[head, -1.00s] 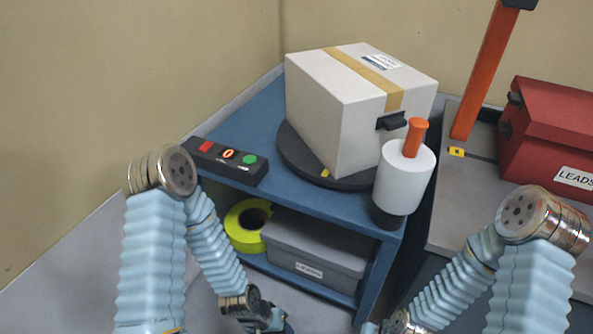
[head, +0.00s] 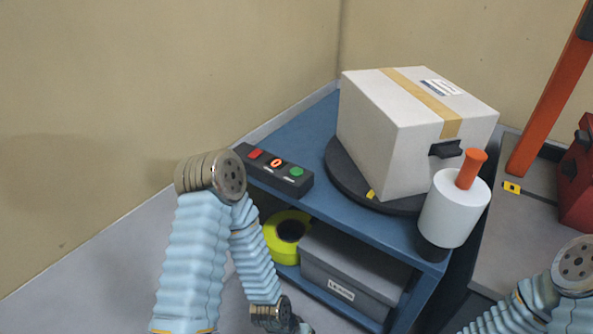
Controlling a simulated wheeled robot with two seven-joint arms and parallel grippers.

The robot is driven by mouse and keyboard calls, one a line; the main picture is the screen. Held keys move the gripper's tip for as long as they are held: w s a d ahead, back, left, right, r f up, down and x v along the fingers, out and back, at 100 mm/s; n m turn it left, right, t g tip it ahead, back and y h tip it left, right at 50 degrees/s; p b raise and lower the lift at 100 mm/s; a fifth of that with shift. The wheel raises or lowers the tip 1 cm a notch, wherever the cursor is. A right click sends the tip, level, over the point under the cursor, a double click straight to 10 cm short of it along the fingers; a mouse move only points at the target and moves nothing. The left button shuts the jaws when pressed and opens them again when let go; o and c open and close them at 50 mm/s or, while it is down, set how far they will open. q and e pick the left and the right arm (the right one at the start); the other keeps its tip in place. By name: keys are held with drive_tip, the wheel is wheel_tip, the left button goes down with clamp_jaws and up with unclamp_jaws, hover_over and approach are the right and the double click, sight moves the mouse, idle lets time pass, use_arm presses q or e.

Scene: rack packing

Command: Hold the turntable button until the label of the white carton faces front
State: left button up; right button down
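The white carton (head: 378,130) stands on the dark round turntable (head: 345,178) on a blue bench. Tan tape runs over its top, a small printed label (head: 440,87) lies on the top face, and a dark handle (head: 445,149) is on its right-hand side face. No label shows on its left-hand side face. My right gripper is also out of frame.
A white roll with an orange handle (head: 455,205) stands at the bench's front right corner. A yellow tape roll (head: 272,240) and a grey bin (head: 345,268) sit on the lower shelf. A grey table (head: 512,225) with an orange post and a red case is at right.

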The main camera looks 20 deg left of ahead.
use_arm(q)
clamp_jaws()
idle(1.4)
